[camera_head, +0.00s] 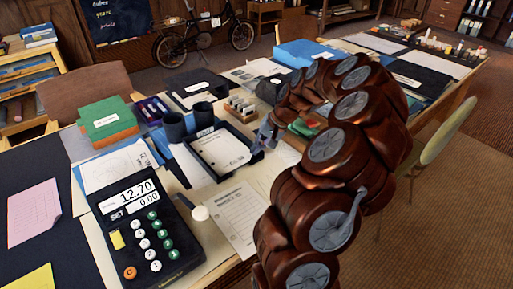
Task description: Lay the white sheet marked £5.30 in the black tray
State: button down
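The black tray (194,149) sits on the table near the middle of the view. A white sheet (222,146) with small print lies inside it. Another white printed sheet (238,222) lies flat on the table in front of the tray, right of the calculator. The print on both is too small to read surely, so I cannot tell which is marked £5.30. My gripper (265,138) is at the tray's right edge, small and partly hidden by my copper-coloured arm. I cannot tell whether its fingers hold anything.
A large calculator (150,235) showing 12.70 stands front left, with a small white round object (200,213) beside it. Dark cups (204,115) and a card holder (241,107) stand behind the tray. Green and orange boxes (107,121) are at left. A chair (440,135) is at right.

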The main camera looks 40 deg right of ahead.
dwell(0.3)
jog(key=c, duration=1.2)
grip_release()
jog(key=shift+c, duration=0.2)
jog(key=v, duration=1.2)
